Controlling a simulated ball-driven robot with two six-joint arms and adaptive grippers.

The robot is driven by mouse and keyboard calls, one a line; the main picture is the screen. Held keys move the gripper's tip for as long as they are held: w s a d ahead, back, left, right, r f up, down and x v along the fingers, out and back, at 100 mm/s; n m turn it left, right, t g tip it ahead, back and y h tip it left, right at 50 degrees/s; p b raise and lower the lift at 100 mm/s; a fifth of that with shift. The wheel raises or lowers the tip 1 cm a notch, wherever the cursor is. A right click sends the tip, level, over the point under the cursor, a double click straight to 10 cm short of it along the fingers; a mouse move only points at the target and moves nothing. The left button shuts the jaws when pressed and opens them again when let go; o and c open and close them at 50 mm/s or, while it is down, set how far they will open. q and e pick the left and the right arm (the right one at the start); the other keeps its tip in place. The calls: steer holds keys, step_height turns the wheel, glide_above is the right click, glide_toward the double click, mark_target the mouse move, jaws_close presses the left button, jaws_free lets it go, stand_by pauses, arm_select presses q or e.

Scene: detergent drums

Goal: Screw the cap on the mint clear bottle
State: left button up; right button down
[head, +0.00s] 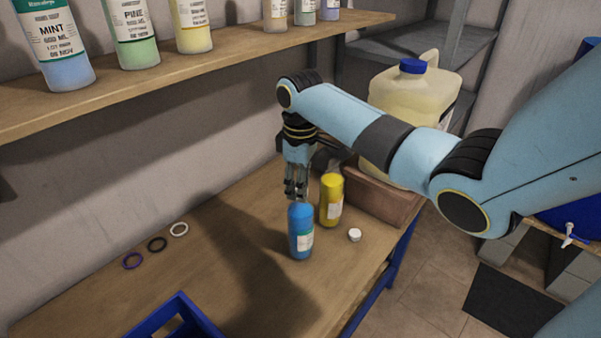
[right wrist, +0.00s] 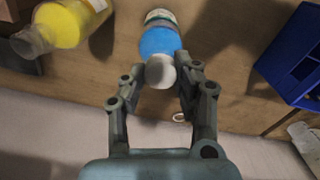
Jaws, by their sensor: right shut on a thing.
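The clear bottle with blue liquid (head: 301,238) stands upright on the wooden bench; it also shows in the right wrist view (right wrist: 159,42). My right gripper (head: 297,192) points down right above its top. In the right wrist view its fingers (right wrist: 160,78) are shut on a pale cap (right wrist: 160,71) that lines up with the bottle's mouth. I cannot tell whether the cap is seated on the neck or just above it. A loose white cap (head: 354,235) lies on the bench to the right. My left gripper is not in view.
A yellow bottle (head: 331,203) stands close behind, to the right. A blue crate (head: 180,318) is in front. A large jug (head: 408,105) stands behind my arm. Labelled bottles line the shelf (head: 230,52).

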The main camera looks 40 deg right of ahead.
steer(key=shift+s+f+m, duration=0.1)
steer(key=shift+m, duration=0.8)
steer(key=m, duration=0.3)
steer(key=c, duration=1.3)
jaws_free()
steer(key=shift+m, duration=0.5)
steer(key=shift+c, duration=0.2)
steer(key=o, duration=0.8)
steer(key=shift+o, duration=0.2)
steer(key=shift+r, duration=4.05)
